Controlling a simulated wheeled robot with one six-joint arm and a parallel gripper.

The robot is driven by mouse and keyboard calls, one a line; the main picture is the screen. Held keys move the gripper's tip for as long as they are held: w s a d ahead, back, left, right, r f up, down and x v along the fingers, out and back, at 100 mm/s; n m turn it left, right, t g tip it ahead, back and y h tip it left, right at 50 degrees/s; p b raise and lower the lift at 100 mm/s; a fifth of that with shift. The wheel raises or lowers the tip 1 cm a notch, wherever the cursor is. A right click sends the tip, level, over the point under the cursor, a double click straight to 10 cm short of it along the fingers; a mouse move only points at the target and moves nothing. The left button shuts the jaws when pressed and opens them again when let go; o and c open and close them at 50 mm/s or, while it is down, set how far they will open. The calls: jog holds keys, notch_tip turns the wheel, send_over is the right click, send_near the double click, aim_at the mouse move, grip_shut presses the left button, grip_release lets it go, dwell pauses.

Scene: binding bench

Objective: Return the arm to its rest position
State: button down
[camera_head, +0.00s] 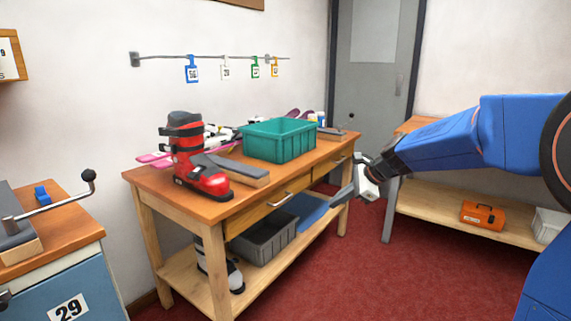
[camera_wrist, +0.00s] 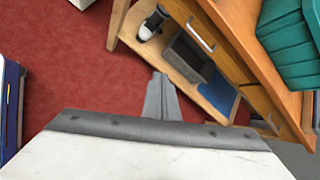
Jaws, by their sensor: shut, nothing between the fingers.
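My blue arm reaches in from the right in the head view. My gripper (camera_head: 344,195) is at its end, pointing left and down, in the air near the right end of the wooden bench (camera_head: 150,181). Its grey fingers are together, with nothing between them. In the wrist view my gripper (camera_wrist: 160,90) shows as closed fingers in the middle, with red carpet and the bench's lower shelf behind them. The gripper holds nothing; its exact gap to the bench is hard to tell.
The bench carries a red ski boot (camera_head: 187,160) and a teal crate (camera_head: 278,141). A grey bin (camera_head: 264,240) is on its lower shelf. A second bench with an orange case (camera_head: 483,215) stands behind my arm. Red carpet (camera_head: 400,280) in front is clear.

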jog(key=s+d+f+n+h, duration=0.2)
jog(key=s+d+n, duration=0.2)
jog(key=s, duration=0.9)
jog(key=s+d+f+n+h, duration=0.2)
jog(key=s+d+n, duration=0.2)
jog(key=s+n, duration=0.4)
jog(key=s+d+f+n+h, duration=0.2)
jog(key=s+d+n, duration=0.2)
jog(key=s, duration=1.5)
jog(key=n, duration=0.2)
jog(key=shift+n+h, duration=0.3)
jog(key=shift+h, duration=0.1)
jog(key=shift+f, duration=0.1)
